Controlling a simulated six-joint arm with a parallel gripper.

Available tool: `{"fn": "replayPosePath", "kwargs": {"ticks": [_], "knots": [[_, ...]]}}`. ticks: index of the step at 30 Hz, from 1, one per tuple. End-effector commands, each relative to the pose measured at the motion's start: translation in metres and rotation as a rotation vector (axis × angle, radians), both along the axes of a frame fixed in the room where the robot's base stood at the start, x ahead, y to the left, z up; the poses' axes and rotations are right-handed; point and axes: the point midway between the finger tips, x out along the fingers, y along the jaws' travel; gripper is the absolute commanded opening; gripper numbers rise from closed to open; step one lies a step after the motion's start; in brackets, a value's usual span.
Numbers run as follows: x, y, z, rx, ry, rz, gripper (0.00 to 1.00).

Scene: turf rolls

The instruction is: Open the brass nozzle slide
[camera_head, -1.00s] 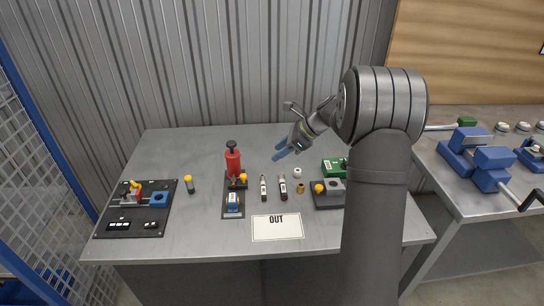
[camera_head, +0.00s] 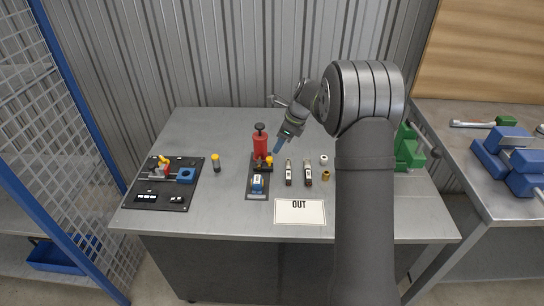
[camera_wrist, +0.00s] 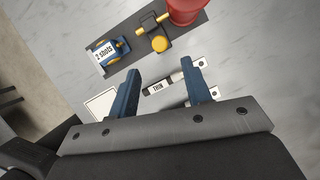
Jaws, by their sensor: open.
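A red cylinder with a black knob (camera_head: 260,146) stands on a dark base plate on the table. At its foot is a small fitting with a yellow knob (camera_head: 268,160). In the wrist view, a brass-coloured bar (camera_wrist: 150,23) sits beside this yellow knob (camera_wrist: 159,43); I cannot tell surely whether it is the nozzle slide. A blue piece labelled "2 shots" (camera_wrist: 104,52) is on the same plate. My gripper (camera_head: 278,148) is open and empty, fingers pointing down, just right of the red cylinder. In the wrist view, my gripper (camera_wrist: 162,76) has its blue fingers apart above the table.
A slim tool labelled "THIN" (camera_wrist: 160,87) lies below my fingers, with another beside it. A white card "OUT" (camera_head: 299,211) lies at the front. A black board (camera_head: 166,183) is at left, a yellow-topped post (camera_head: 215,162) between. A brass ring (camera_head: 326,175) is at right.

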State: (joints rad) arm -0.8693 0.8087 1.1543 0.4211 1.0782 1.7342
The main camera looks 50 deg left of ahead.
Motion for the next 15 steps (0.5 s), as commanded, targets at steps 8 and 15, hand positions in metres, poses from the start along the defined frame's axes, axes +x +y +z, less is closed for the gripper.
{"fn": "replayPosePath", "kwargs": {"ticks": [8, 15], "knots": [[-0.011, 0.018, -0.052, -0.001, 0.0, 0.001, 0.45], [-0.015, 0.026, -0.071, 0.002, -0.001, 0.001, 0.45]]}}
